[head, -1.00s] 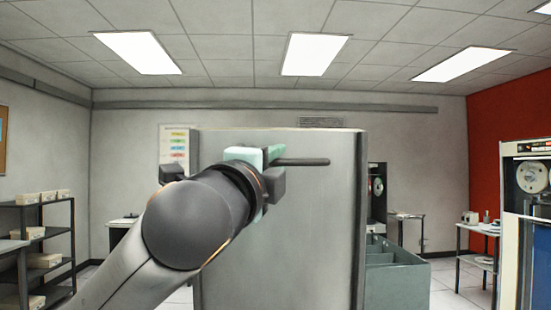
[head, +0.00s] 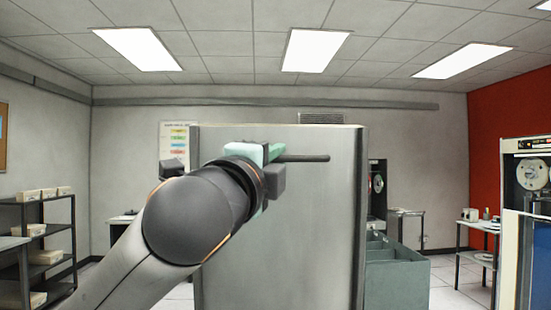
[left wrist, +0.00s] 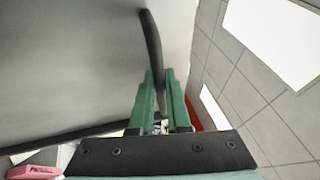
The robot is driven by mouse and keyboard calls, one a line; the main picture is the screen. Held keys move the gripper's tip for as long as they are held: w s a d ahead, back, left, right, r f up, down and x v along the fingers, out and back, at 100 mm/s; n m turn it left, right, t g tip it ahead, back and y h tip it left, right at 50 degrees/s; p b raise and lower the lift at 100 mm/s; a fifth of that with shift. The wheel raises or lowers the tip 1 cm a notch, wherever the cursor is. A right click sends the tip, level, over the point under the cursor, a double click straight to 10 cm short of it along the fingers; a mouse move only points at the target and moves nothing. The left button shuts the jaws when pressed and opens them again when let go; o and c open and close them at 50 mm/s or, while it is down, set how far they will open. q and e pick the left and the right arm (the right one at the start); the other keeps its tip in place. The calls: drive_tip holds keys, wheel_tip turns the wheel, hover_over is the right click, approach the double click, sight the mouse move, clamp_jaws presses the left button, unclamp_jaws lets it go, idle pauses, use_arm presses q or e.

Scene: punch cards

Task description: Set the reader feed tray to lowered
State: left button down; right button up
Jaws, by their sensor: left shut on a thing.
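A large flat grey panel (head: 300,230) stands upright in the middle of the head view; it also fills the upper left of the left wrist view (left wrist: 65,65). I cannot tell for sure whether this is the feed tray. A dark bar-shaped handle (head: 308,158) shows near its top edge. My left gripper (head: 268,160) has green fingers and is shut on this handle, whose dark bar runs between the fingers in the left wrist view (left wrist: 152,45). My left arm hides the panel's lower left part. My right gripper is not in view.
A dark shelf rack (head: 45,235) with pale boxes stands at the left. Grey-green bins (head: 397,275) sit just right of the panel. A small table (head: 480,228) and a tape cabinet (head: 527,260) stand at the right. Floor shows between the bins and that table.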

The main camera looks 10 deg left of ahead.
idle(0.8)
use_arm(q)
drive_tip(key=w+a, duration=0.2)
drive_tip(key=w, duration=0.9)
drive_tip(key=w+a+f+g, duration=0.1)
drive_tip(key=w+a, duration=0.1)
drive_tip(key=w, duration=0.9)
drive_tip(key=shift+a+n, duration=0.2)
drive_tip(key=shift+n, duration=0.1)
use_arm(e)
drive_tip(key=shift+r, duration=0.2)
use_arm(q)
drive_tip(key=shift+w, duration=0.1)
